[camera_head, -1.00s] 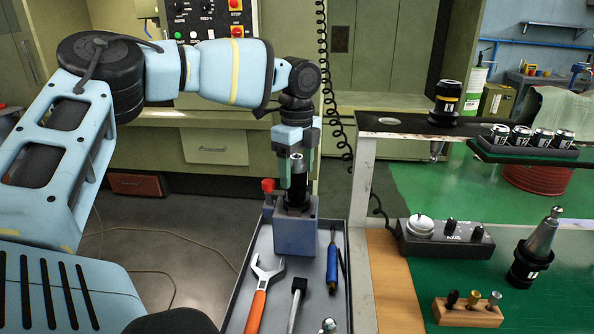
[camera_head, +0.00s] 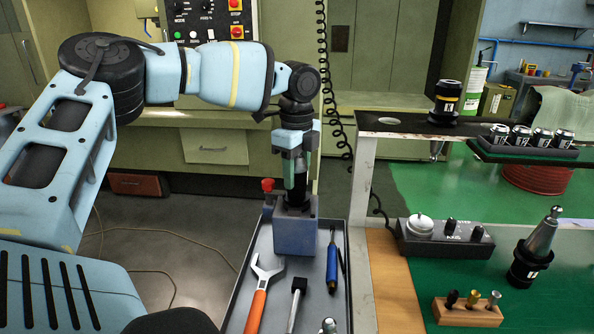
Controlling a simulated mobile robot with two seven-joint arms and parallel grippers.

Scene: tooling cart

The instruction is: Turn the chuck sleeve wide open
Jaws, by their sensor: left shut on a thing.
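The dark chuck (camera_head: 296,201) stands upright in a blue-grey block fixture (camera_head: 296,235) on the tool tray. My left gripper (camera_head: 297,175) points straight down from above and is shut on the chuck sleeve. One finger is in front and hides most of the sleeve, so how far it is turned cannot be seen. A red knob (camera_head: 267,185) sits at the left of the fixture. My right gripper is not in view.
The tray (camera_head: 347,285) holds an orange-handled wrench (camera_head: 257,303), a hammer-like tool (camera_head: 297,300) and a blue screwdriver (camera_head: 332,268). At right are a control pendant (camera_head: 445,240), a tool holder (camera_head: 533,255) and a wooden block (camera_head: 468,315). A coiled cable (camera_head: 330,90) hangs behind.

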